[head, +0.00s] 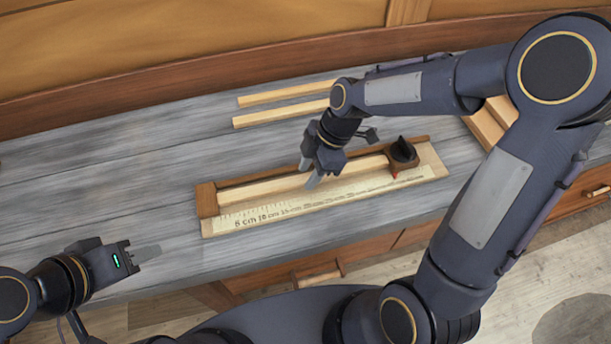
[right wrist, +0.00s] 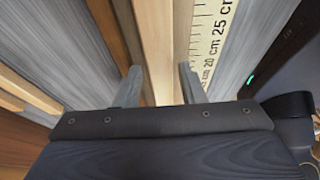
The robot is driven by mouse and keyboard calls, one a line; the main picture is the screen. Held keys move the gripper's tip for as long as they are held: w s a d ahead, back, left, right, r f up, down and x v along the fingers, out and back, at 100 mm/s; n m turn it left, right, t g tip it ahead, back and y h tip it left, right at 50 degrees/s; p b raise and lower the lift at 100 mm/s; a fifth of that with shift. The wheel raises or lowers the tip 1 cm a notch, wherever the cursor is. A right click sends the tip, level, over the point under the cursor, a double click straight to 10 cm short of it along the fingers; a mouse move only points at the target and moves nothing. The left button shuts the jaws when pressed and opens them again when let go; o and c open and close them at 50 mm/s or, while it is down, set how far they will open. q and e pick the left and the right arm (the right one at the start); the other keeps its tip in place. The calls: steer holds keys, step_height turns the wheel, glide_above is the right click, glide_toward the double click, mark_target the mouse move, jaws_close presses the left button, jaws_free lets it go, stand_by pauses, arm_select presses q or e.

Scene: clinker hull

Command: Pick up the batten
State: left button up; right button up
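A pale wooden batten (head: 262,188) lies along a measuring board (head: 222,226) with a printed centimetre scale, against the board's brown back rail. My right gripper (head: 309,174) is over the middle of this batten, pointing down. In the right wrist view its two fingers (right wrist: 160,88) are spread, with the batten (right wrist: 157,40) running between them and the scale beside the right finger. I cannot tell how far the fingertips are above the board. My left gripper (head: 146,252) is over the bench's front edge at the left, away from the batten; its finger opening is unclear.
Two more pale strips (head: 280,95) lie on the grey bench (head: 100,190) behind the board. A dark-knobbed block (head: 402,153) sits at the board's right end, and a brown block (head: 206,200) at its left end. Wooden pieces (head: 484,128) lie at the right, partly behind my arm.

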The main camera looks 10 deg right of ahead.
steer(key=shift+a+f, duration=0.15)
steer(key=shift+f, duration=0.3)
steer(key=shift+c, duration=0.2)
jaws_close()
steer(key=shift+r, duration=0.15)
